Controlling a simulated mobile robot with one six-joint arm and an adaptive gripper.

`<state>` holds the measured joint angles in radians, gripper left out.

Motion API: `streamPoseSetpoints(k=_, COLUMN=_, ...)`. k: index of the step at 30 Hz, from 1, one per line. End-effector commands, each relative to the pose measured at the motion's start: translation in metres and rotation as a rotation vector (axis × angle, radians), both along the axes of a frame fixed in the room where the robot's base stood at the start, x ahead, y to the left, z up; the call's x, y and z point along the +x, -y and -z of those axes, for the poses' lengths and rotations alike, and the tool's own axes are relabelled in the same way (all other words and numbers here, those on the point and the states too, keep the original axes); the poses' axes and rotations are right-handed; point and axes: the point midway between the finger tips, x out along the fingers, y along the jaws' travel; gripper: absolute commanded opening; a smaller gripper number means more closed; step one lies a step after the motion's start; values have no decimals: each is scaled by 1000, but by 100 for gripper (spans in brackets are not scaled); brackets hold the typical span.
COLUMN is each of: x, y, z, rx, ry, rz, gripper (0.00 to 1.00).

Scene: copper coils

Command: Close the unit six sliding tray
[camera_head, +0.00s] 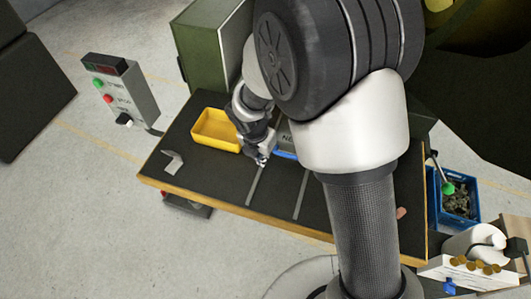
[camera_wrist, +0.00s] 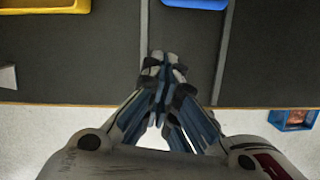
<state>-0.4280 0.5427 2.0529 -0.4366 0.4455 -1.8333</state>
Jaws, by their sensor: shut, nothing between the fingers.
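My gripper (camera_head: 262,160) is shut and empty, low over the dark tabletop (camera_head: 215,182). In the wrist view its fingertips (camera_wrist: 163,58) are together, pointing towards the tabletop, near the left one of two grey strips (camera_wrist: 222,50). A blue-fronted thing (camera_head: 284,154), perhaps the sliding tray, shows just right of my gripper, mostly hidden behind my arm. Its blue edge (camera_wrist: 195,4) shows at the top of the wrist view, ahead of the fingertips and apart from them. I cannot read a unit number, nor tell how far any tray is out.
A yellow bin (camera_head: 214,130) stands left of my gripper. A small grey piece (camera_head: 173,162) lies near the table's left corner. A control box (camera_head: 121,88) with buttons stands beyond the left edge. A blue crate (camera_head: 459,205) stands at the right. The front left tabletop is clear.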

Motion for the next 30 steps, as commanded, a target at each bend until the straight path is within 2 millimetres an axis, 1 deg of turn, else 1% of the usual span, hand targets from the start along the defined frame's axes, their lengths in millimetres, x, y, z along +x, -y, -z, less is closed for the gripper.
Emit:
streamPoseSetpoints(k=1, x=1, y=2, z=13, rx=-1, ry=-3, rz=0, gripper=0)
streamPoseSetpoints(k=6, x=9, y=6, z=51, rx=-1, ry=-4, rz=3, gripper=0)
streamPoseSetpoints(k=11, x=16, y=9, z=82, rx=1, ry=-2, rz=3, gripper=0)
streamPoseSetpoints(k=15, x=36, y=20, z=81, rx=3, ry=2, rz=7, gripper=0)
streamPoseSetpoints(k=19, x=46, y=25, z=84, rx=3, ry=2, rz=6, gripper=0)
streamPoseSetpoints(k=22, x=49, y=27, z=85, rx=3, ry=1, rz=4, gripper=0)
streamPoseSetpoints(k=30, x=50, y=27, z=85, rx=3, ry=0, rz=3, gripper=0)
